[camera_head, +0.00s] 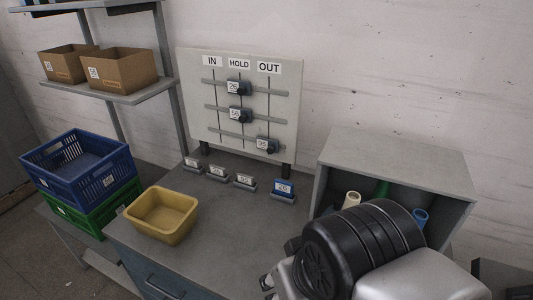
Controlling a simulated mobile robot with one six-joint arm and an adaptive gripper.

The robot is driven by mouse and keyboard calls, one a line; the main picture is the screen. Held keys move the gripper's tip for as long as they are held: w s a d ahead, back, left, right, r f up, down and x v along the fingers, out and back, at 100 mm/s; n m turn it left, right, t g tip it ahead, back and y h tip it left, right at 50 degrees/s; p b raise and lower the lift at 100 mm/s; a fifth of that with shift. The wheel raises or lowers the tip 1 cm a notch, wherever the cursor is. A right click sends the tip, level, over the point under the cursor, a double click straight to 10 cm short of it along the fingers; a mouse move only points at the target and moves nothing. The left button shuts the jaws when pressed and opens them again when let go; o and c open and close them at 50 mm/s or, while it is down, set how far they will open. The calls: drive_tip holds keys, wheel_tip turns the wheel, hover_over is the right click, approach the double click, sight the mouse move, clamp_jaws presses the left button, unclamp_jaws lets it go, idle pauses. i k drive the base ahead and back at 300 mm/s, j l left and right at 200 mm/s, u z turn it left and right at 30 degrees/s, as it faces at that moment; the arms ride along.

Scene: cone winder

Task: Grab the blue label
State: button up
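The blue label (283,187) stands upright in a small holder on the grey bench top, at the right end of a row of small labels. It carries a white patch with a number that looks like 26. My gripper (268,284) shows only as a small dark part at the lower edge, left of my arm's black joint. It is apart from the blue label, nearer the camera. Most of it is hidden by my arm or out of frame, so its opening cannot be told.
Grey labels (245,181) stand left of the blue one. Behind is a board (190,75) marked IN, HOLD and OUT with numbered sliders. A yellow bin (162,229) sits at left. An open grey box (400,160) with coloured cones stands at right. The bench middle is clear.

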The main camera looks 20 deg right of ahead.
sight(281, 188)
drive_tip(key=i+j+z, duration=0.15)
drive_tip(key=j, duration=0.2)
drive_tip(key=i+j+z, duration=0.35)
drive_tip(key=j, duration=0.35)
drive_tip(key=i+j+z, duration=0.15)
drive_tip(key=j, duration=0.25)
